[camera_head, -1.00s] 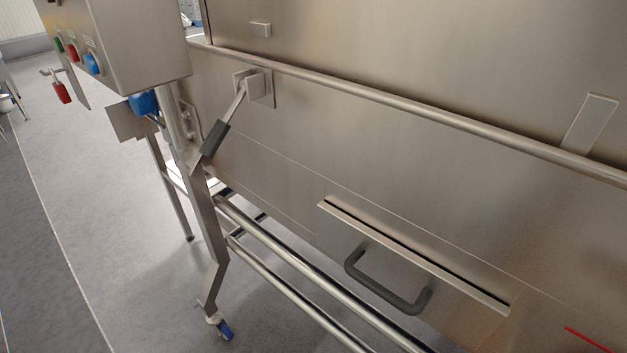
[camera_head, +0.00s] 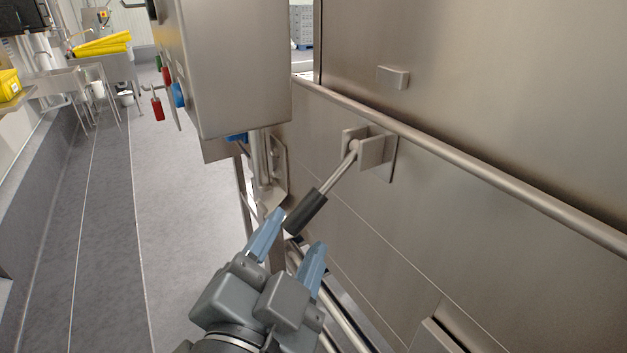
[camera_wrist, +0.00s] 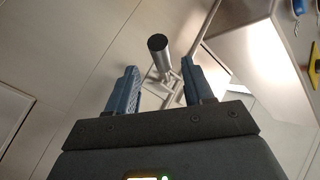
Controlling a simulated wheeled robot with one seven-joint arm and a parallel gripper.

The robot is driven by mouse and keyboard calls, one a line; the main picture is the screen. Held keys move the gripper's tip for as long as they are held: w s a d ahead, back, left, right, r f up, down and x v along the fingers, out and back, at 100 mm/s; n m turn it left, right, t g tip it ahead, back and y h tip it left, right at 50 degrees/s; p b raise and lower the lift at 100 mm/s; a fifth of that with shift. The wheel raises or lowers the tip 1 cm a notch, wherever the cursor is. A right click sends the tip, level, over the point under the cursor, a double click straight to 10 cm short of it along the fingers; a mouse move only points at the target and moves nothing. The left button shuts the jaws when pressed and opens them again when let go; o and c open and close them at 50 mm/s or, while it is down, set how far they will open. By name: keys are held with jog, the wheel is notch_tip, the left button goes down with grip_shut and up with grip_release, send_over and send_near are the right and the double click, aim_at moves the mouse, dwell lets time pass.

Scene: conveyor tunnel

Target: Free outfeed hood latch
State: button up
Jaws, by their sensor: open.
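The hood latch is a metal lever with a black grip (camera_head: 305,212), hinged at a bracket (camera_head: 372,147) on the steel side panel. The lever slants down to the left from the bracket. My gripper (camera_head: 293,232) is open, its two blue fingers pointing up toward the end of the black grip. In the wrist view, the round black end of the grip (camera_wrist: 157,43) shows between and beyond the fingertips (camera_wrist: 159,72). The grip looks apart from both fingers, though the exact gap is hard to tell.
A steel control box (camera_head: 235,65) with coloured buttons hangs left of the latch, close to my gripper. A round rail (camera_head: 480,165) runs along the panel above the latch. Open grey floor (camera_head: 185,220) lies to the left. A sink with yellow items (camera_head: 102,45) stands far back.

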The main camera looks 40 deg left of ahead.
aim_at(310, 201)
jog(key=p+x, duration=0.1)
jog(key=x, duration=0.2)
jog(key=p+x, duration=0.1)
jog(key=x, duration=0.2)
jog(key=shift+w+a+r, duration=0.2)
jog(key=shift+w+a, duration=0.05)
jog(key=shift+w+a+f, duration=0.15)
jog(key=shift+w+a, duration=0.1)
jog(key=shift+w, duration=0.45)
jog(key=shift+c, duration=0.3)
grip_shut()
